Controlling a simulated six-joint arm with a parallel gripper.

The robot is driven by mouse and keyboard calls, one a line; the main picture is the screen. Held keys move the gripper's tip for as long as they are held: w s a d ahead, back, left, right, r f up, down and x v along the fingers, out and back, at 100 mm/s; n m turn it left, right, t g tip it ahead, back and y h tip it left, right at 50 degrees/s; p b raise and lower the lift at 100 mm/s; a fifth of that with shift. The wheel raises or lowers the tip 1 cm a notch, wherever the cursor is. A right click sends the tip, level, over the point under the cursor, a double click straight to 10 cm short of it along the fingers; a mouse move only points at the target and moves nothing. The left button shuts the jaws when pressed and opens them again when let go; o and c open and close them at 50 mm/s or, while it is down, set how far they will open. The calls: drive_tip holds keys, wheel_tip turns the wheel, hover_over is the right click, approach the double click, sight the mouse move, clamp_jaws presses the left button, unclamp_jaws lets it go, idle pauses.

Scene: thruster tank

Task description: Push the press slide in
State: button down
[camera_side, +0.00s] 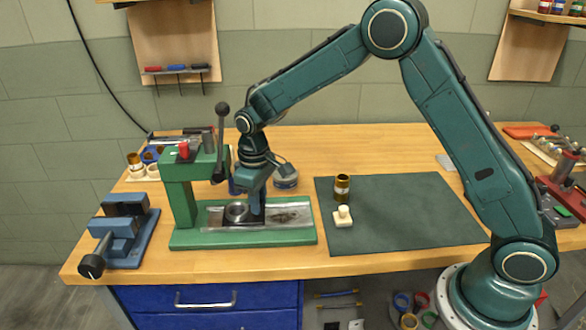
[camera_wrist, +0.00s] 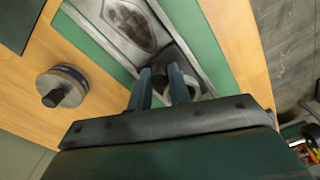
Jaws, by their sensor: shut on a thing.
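The green press (camera_side: 181,200) stands at the left front of the bench, with its lever (camera_side: 221,135) raised. Its metal slide (camera_side: 290,214) lies along the low green base, with a ring-shaped seat (camera_side: 236,212) under the press head side. My gripper (camera_side: 257,212) points down over the slide, just right of the seat. In the wrist view, my gripper (camera_wrist: 162,84) has its two fingers around a small dark knob (camera_wrist: 159,72) beside the seat, and is shut on it. The seat (camera_wrist: 192,88) is partly hidden behind a finger.
A blue vise (camera_side: 120,232) stands left of the press. A round tin (camera_side: 286,178) sits behind the base and also shows in the wrist view (camera_wrist: 62,86). A dark mat (camera_side: 410,210) at right holds a brass-coloured cylinder (camera_side: 342,187) and a cream knobbed piece (camera_side: 343,217).

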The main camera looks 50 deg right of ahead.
drive_tip(key=shift+w, duration=0.1)
drive_tip(key=c, duration=1.3)
unclamp_jaws()
wheel_tip(320, 180, up, 12)
